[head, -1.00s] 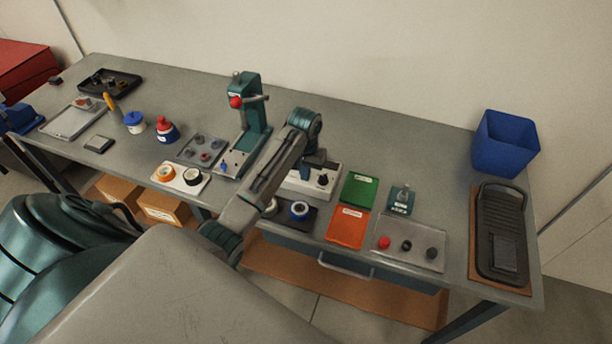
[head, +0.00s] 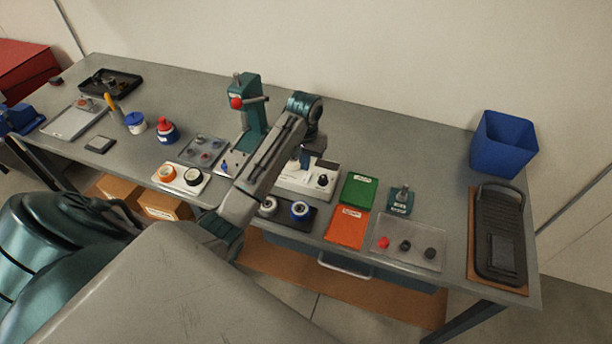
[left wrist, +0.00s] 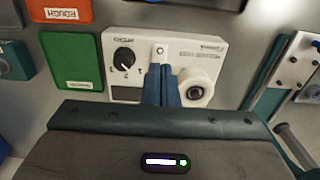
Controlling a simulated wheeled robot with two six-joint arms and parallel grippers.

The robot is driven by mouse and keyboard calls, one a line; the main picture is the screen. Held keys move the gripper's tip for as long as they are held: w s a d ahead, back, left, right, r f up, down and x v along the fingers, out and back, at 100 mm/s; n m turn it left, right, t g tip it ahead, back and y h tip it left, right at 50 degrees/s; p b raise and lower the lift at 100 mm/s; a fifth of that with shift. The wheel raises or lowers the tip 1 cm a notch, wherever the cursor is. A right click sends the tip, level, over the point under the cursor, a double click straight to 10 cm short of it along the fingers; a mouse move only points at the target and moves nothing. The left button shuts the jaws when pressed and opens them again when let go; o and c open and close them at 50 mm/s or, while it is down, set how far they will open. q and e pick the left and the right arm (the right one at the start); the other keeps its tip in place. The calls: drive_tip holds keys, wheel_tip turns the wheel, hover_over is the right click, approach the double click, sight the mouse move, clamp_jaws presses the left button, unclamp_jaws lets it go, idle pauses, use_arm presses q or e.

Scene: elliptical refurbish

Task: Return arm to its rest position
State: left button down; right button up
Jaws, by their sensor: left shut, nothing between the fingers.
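My left arm reaches over the bench from the lower left. Its left gripper (head: 305,162) points down just above the back part of the white device with a black dial (head: 322,181). In the left wrist view the blue fingers (left wrist: 162,90) are together and empty, in front of the white device (left wrist: 205,50). Their tips overlap a small white switch plate in the picture; whether they touch it I cannot tell. A pale round part (left wrist: 196,88) is beside the fingers. My right gripper is not in view.
The teal press (head: 248,115) stands close to the left of my arm. The green card (head: 358,190) and orange card (head: 346,226) lie to the right. The bench behind the device is clear.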

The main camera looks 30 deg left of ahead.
use_arm(q)
drive_tip(key=shift+r, duration=0.8)
